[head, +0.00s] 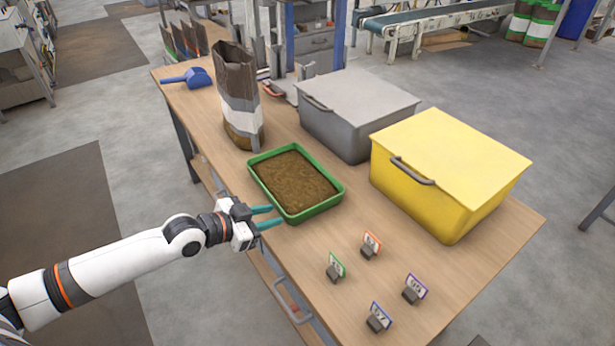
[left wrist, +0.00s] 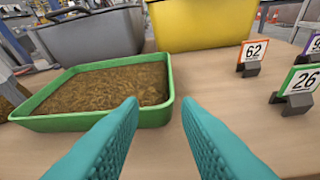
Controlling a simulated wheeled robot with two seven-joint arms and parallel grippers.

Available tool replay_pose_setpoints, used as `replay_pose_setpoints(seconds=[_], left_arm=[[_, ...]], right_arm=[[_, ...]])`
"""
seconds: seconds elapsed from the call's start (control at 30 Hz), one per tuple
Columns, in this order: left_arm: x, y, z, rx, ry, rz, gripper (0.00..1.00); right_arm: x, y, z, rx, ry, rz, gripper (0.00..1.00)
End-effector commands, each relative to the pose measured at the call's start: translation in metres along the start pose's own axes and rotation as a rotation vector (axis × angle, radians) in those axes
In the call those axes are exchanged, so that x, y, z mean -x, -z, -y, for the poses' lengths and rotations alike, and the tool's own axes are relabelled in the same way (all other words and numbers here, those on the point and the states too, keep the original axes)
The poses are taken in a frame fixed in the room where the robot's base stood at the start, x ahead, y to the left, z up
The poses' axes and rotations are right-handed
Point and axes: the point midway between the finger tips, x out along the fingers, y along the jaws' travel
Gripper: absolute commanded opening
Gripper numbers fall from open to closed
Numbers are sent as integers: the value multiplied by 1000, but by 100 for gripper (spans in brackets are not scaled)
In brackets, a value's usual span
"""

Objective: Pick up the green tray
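The green tray (head: 337,197) lies flat on the wooden table, filled with brown pellet-like material. In the left wrist view the tray (left wrist: 65,124) is at the left, beyond the fingers. My left gripper (head: 271,216) is open, with its teal fingers at the near left edge of the tray. In the left wrist view the gripper (left wrist: 160,105) shows nothing between its fingertips, and the tray's near right corner is just ahead of the left finger. I cannot tell if that finger touches the tray. My right gripper is in neither view.
A grey lidded bin (head: 357,100) and a yellow lidded bin (head: 445,170) stand behind the tray. An open bag (head: 238,95) stands at its far left, with a blue scoop (head: 188,78) beyond. Several number cards, including 62 (left wrist: 252,52) and 26 (left wrist: 300,83), stand to the right.

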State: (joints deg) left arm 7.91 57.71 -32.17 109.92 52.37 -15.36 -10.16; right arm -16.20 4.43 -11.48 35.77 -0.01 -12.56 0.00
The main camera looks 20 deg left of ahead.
Motion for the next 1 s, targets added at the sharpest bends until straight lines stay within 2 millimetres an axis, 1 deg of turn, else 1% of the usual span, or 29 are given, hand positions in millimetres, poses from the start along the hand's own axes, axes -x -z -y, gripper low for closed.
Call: replay_pose_setpoints(seconds=[0.07,0.13,0.3,0.43,0.57,0.67,0.8,0.9,1.0], left_arm=[[2,-10,6,-8,20,11,30],[-4,-14,8,-10,27,16,30],[-35,-16,8,-7,26,18,30],[-54,-16,9,-9,25,16,30],[-63,-15,9,-10,26,15,30],[-71,-16,10,-9,26,16,30],[-92,-18,13,-8,26,17,30],[-106,-16,13,-10,25,16,30],[-114,-15,14,-10,25,15,30]], right_arm=[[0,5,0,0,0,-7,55],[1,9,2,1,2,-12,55],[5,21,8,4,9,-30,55],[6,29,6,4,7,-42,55],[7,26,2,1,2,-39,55],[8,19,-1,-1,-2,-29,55],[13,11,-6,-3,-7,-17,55],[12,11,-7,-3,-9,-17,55],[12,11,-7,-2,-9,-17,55]])
